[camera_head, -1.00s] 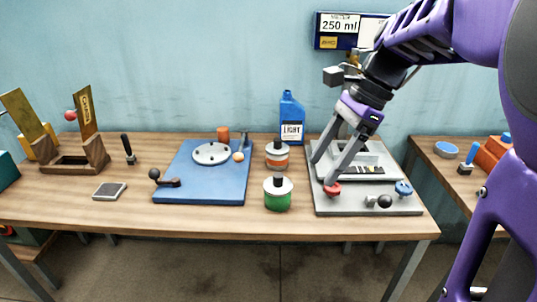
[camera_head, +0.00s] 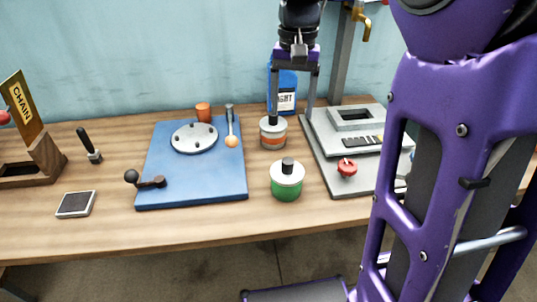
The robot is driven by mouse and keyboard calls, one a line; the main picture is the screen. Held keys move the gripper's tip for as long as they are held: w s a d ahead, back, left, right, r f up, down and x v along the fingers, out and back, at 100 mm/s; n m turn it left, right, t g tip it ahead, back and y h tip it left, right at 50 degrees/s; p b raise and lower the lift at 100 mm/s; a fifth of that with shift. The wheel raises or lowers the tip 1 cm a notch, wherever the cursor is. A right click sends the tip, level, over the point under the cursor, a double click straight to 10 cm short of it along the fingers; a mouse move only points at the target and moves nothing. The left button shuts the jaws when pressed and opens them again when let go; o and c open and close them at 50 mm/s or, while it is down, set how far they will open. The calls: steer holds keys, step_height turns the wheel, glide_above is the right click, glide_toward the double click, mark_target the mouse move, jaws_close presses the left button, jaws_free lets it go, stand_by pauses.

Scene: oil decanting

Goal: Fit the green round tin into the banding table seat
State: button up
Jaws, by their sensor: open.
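The green round tin (camera_head: 287,184) stands upright on the wooden table, right of the blue board. It has a green lower band, a pale upper part and a black knob on top. The banding table (camera_head: 159,187) is a blue board with a pale round disc (camera_head: 194,138) bearing several dark spots, which looks like the seat. A black-knobbed crank is at its front left and an orange-ended lever at its right. My gripper (camera_head: 292,112) is open, pointing down, above and behind the green tin. Its fingers are near the orange-banded tin (camera_head: 273,135); I cannot tell if they touch it.
A blue bottle (camera_head: 287,98) stands behind the orange-banded tin. A grey fixture plate (camera_head: 368,177) with a red knob (camera_head: 347,168) is at right, partly hidden by my arm. An orange cup (camera_head: 203,112) stands behind the disc. Front table space is clear.

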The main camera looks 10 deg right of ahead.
steer(key=b, duration=0.2)
glide_above(288, 161)
step_height(288, 161, down, 12)
steer(key=shift+s+a, duration=0.1)
steer(key=shift+a, duration=0.05)
steer(key=shift+f+b, duration=0.35)
steer(key=shift+f, duration=2.35)
jaws_close()
